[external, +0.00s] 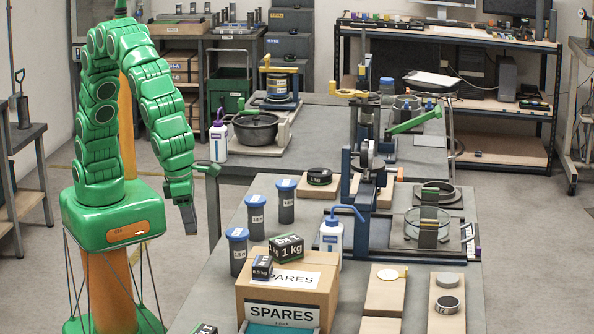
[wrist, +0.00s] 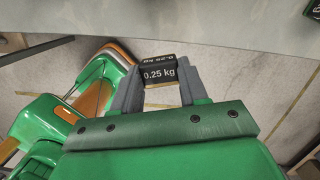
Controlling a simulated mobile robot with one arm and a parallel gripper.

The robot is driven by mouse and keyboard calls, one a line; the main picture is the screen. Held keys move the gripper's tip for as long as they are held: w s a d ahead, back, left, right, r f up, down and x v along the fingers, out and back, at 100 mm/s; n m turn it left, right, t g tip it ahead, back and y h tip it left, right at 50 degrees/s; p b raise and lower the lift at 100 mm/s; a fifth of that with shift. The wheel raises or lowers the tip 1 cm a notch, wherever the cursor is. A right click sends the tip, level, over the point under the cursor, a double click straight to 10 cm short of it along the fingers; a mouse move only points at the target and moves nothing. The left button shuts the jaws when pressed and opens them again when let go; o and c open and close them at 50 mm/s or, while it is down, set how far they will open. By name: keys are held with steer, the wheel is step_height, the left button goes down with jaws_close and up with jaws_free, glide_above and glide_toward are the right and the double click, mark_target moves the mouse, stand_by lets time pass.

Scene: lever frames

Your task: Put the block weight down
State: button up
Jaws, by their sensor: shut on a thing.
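In the wrist view, the block weight (wrist: 158,73) is a small black block with white "0.25 kg" lettering and a tan lower edge. My gripper (wrist: 157,84) is shut on it, with one grey finger on each side. In the external view, my gripper (external: 188,218) hangs pointing down, left of the front bench. The block cannot be made out there.
The front bench (external: 215,285) holds blue-lidded containers (external: 286,200), a SPARES box (external: 285,285) with black weights on top, and a wash bottle (external: 331,240). A pot (external: 256,128) stands on the rear bench. Bare bench top shows near the front bench's left edge.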

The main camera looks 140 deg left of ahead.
steer(key=w+d+f+n+g+h, duration=0.1)
steer(key=d+f+n, duration=0.45)
steer(key=n, duration=0.65)
steer(key=w+d+f+n+g+h, duration=0.15)
steer(key=d+f+n, duration=0.4)
steer(key=n, duration=0.65)
steer(key=w+a+r+m+y, duration=0.1)
steer(key=w+a+r+m, duration=0.55)
steer(key=a, duration=0.25)
steer(key=w+a+r+m+y, duration=0.2)
steer(key=w+a+r+m, duration=0.35)
steer(key=a+m, duration=0.35)
steer(key=w+a+f+m+t, duration=0.1)
steer(key=w+a+m, duration=0.4)
steer(key=a, duration=0.5)
steer(key=w+a+f+m+t, duration=0.1)
steer(key=w+a+f+m, duration=0.3)
steer(key=a, duration=0.5)
steer(key=shift+w+a+m+t+h, duration=0.4)
steer(key=shift+w+m, duration=0.35)
steer(key=shift+m, duration=0.5)
